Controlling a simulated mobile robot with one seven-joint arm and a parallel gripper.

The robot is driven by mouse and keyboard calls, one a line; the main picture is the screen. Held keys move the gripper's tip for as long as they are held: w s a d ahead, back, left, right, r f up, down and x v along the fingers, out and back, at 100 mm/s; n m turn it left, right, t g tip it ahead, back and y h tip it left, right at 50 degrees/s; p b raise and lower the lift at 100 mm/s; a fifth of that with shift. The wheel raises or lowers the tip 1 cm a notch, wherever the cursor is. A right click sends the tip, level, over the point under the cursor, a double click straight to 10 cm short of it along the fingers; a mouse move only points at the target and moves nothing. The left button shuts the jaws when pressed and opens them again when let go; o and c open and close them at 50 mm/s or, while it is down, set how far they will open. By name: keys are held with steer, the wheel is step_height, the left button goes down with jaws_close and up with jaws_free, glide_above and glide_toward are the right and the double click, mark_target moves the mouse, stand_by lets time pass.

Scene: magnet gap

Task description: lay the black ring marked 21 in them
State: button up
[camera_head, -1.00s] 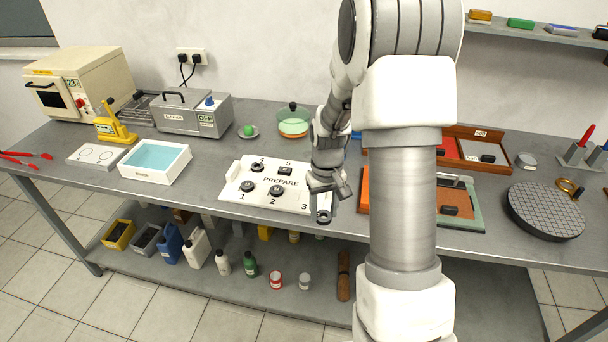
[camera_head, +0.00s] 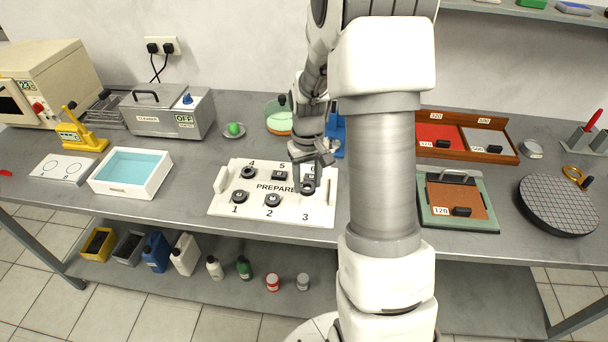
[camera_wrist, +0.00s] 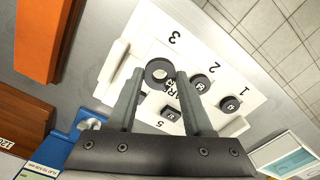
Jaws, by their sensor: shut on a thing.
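My gripper (camera_head: 309,179) is over the right part of the white PREPARE board (camera_head: 222,209), near the numbers 3 and 6. It is shut on a dark ring (camera_wrist: 160,71), which shows between the fingertips in the wrist view and under the gripper (camera_head: 307,187) in the head view. No mark is readable on this ring. I cannot tell whether it touches the board. A dark block (camera_head: 279,175) sits by 5. Spot 6 is partly hidden.
Left are a white tray of blue liquid (camera_head: 165,181), a yellow press (camera_head: 80,137) and the cleaner box (camera_head: 170,121). A blue object (camera_head: 335,135) stands behind my gripper. Right are a green-framed tray (camera_head: 490,211), a divided wooden tray (camera_head: 510,158) and a round gridded plate (camera_head: 558,205).

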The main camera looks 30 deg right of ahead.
mark_target(307, 206)
steer(key=shift+s, duration=0.1)
stand_by(0.3)
steer(key=shift+f, duration=0.15)
steer(key=shift+f+b, duration=2.1)
steer(key=shift+f, duration=0.5)
steer(key=shift+f, duration=0.2)
steer(key=o, duration=1.3)
steer(key=c, duration=0.5)
steer(key=shift+r, duration=0.1)
